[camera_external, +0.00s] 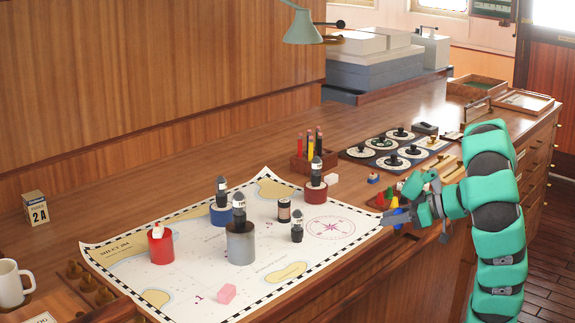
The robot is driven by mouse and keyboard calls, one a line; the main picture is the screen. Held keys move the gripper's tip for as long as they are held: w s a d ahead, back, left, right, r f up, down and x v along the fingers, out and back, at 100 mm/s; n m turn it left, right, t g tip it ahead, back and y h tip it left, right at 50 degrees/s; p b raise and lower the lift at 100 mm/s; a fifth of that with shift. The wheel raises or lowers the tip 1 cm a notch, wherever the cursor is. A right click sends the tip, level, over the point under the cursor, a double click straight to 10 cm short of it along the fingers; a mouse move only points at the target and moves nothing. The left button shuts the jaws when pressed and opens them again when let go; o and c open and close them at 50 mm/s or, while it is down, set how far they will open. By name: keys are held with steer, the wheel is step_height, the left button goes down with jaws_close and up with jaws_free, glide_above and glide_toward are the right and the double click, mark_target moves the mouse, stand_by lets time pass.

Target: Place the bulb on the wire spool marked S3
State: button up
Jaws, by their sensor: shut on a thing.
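My gripper (421,207) is at the right end of the chart, near the desk's front edge. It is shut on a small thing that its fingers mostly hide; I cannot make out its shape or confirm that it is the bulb. Spool-like cylinders stand on the chart, left of my gripper: a red one (160,247), a blue one (222,217), a grey one (240,247), a dark red one (315,194) and a small dark-banded one (284,211). I cannot read an S3 mark on any of them.
Dark labelled bottle-like pieces stand on the blue, grey and dark red cylinders; another (297,228) stands on the chart (185,280). A pink block (226,293) lies in front. Small coloured pieces (380,199) crowd beside my gripper. A pencil holder (312,161) stands behind.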

steer(key=shift+s+d+r+b, duration=0.1)
steer(key=shift+s+d+b, duration=0.1)
steer(key=shift+s+b, duration=0.3)
steer(key=shift+s+d+r+b, duration=0.1)
steer(key=shift+s+d+b, duration=0.1)
steer(key=shift+s, duration=0.45)
